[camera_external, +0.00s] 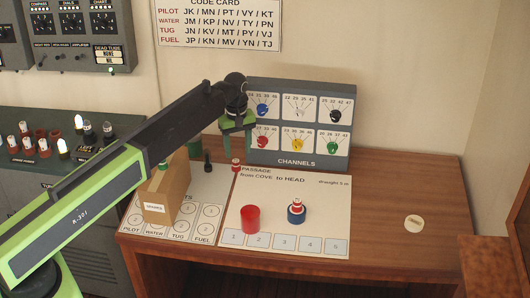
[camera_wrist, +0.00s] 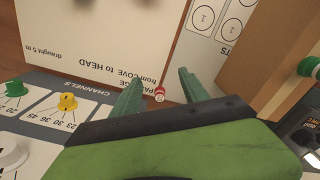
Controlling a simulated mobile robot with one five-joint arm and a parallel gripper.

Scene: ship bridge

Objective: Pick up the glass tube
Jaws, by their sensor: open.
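Several small tubes stand upright in the left console in the external view. I cannot tell which is the task's glass tube. My gripper (camera_external: 238,128) points down in front of the channels panel, well to the right of these tubes. In the wrist view its green fingers (camera_wrist: 158,92) are spread and empty. A small red-and-white piece (camera_external: 235,165) is below the gripper; it also shows between the fingers in the wrist view (camera_wrist: 159,94).
A brown box (camera_external: 168,196) stands on the desk left of the passage sheet (camera_external: 270,190). A red cylinder (camera_external: 250,219) and a blue one (camera_external: 296,215) stand on the sheet. The channels panel (camera_external: 300,159) is behind. The right of the desk is clear except a pale disc (camera_external: 413,222).

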